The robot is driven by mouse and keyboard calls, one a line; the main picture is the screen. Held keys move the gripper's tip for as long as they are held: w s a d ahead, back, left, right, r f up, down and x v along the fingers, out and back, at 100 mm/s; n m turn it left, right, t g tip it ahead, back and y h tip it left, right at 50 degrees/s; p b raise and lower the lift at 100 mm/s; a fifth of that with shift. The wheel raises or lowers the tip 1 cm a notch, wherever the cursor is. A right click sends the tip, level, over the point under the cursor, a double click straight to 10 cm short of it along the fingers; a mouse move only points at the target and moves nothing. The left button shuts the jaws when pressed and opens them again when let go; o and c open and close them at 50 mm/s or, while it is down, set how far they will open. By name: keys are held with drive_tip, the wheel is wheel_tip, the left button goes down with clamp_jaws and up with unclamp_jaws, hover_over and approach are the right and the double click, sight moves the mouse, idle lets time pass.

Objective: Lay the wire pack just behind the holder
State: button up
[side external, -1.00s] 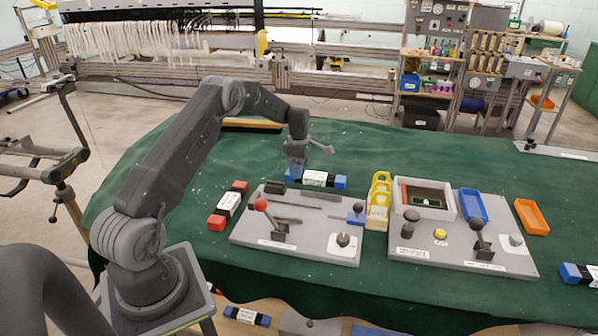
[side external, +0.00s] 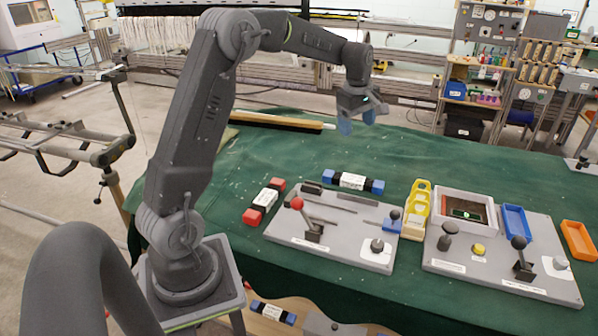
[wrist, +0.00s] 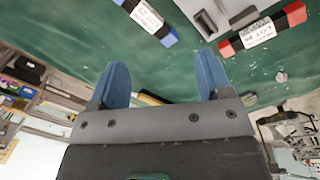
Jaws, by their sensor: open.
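A blue-ended, dark pack with a white label (side external: 353,181) lies flat on the green cloth, just behind the back edge of the left grey board (side external: 330,252). It also shows at the top of the wrist view (wrist: 148,17). A similar red-ended pack (side external: 263,203) lies left of that board, and in the wrist view (wrist: 262,33) at upper right. A yellow rack (side external: 416,210) stands between the two boards; I cannot tell which part is called the holder. My gripper (side external: 357,122) is open and empty, raised above and behind the blue-ended pack. Its blue fingers (wrist: 160,78) are wide apart.
The left board carries a red-knobbed lever (side external: 298,204). A blue tray (side external: 515,222) and an orange tray (side external: 578,240) are at right. A brush (side external: 275,121) lies at the cloth's back edge. The cloth behind the boards is mostly clear.

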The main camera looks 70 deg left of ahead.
drive_tip(key=s+d+r+m+t, duration=0.2)
drive_tip(key=s+d+r+m, duration=0.2)
drive_tip(key=s+d+m, duration=0.4)
drive_tip(key=s+d+r+m+t, duration=0.1)
drive_tip(key=s+d+r+m, duration=0.4)
drive_tip(key=s+d, duration=0.5)
drive_tip(key=s+d+f+m+t, duration=0.1)
drive_tip(key=s+d+f+m, duration=0.3)
drive_tip(key=s+m, duration=0.3)
drive_tip(key=shift+s+d+h, duration=0.15)
drive_tip(key=shift+s+h, duration=0.15)
drive_tip(key=shift+s, duration=0.55)
